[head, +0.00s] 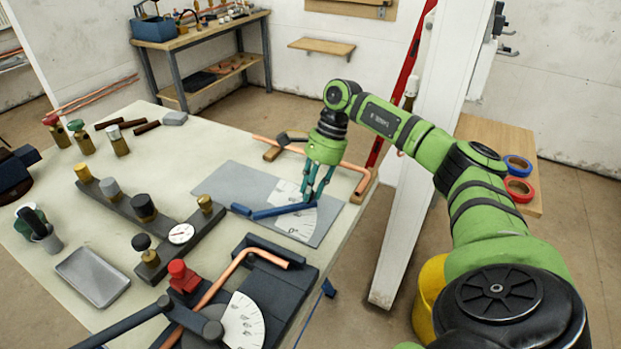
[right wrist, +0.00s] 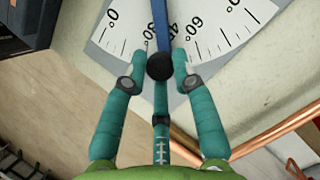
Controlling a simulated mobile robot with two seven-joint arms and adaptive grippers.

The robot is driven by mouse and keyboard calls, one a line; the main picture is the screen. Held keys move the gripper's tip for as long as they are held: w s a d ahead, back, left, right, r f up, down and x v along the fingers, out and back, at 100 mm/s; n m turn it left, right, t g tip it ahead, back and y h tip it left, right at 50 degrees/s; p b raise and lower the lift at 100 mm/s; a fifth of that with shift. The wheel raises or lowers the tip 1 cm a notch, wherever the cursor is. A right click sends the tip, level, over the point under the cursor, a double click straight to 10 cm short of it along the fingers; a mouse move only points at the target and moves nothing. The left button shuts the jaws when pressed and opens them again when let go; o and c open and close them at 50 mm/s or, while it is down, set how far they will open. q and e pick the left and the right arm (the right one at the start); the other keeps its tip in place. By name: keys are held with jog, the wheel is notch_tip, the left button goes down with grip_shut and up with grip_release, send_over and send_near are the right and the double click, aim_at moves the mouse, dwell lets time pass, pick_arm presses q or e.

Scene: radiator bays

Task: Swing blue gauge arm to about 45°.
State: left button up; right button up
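The blue gauge arm (head: 284,211) lies across a white dial (head: 296,226) on a grey plate (head: 228,183) near the table's right edge. In the right wrist view the blue gauge arm (right wrist: 160,22) ends in a black knob (right wrist: 160,67). It crosses the dial (right wrist: 213,36) between two number labels; the right one looks like 60, the left one is partly covered. My right gripper (head: 314,198) reaches down over the arm's right end. In the wrist view my right gripper (right wrist: 160,68) has its fingers apart around the knob, with narrow gaps at its sides. My left gripper is not in view.
A copper pipe (head: 345,163) on wooden blocks runs behind the plate. A dark valve manifold (head: 130,212) stands to the left. A pipe bender (head: 270,285) with a copper tube and its own white scale (head: 243,322) sits in front. A white post (head: 400,235) stands just right of the table.

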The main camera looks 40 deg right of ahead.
jog(key=o, duration=0.4)
jog(key=shift+a, duration=0.15)
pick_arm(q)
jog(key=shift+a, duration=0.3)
pick_arm(e)
jog(key=shift+r, duration=0.1)
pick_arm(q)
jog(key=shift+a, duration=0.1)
pick_arm(e)
jog(key=v, duration=1.2)
jog(key=shift+a, duration=0.1)
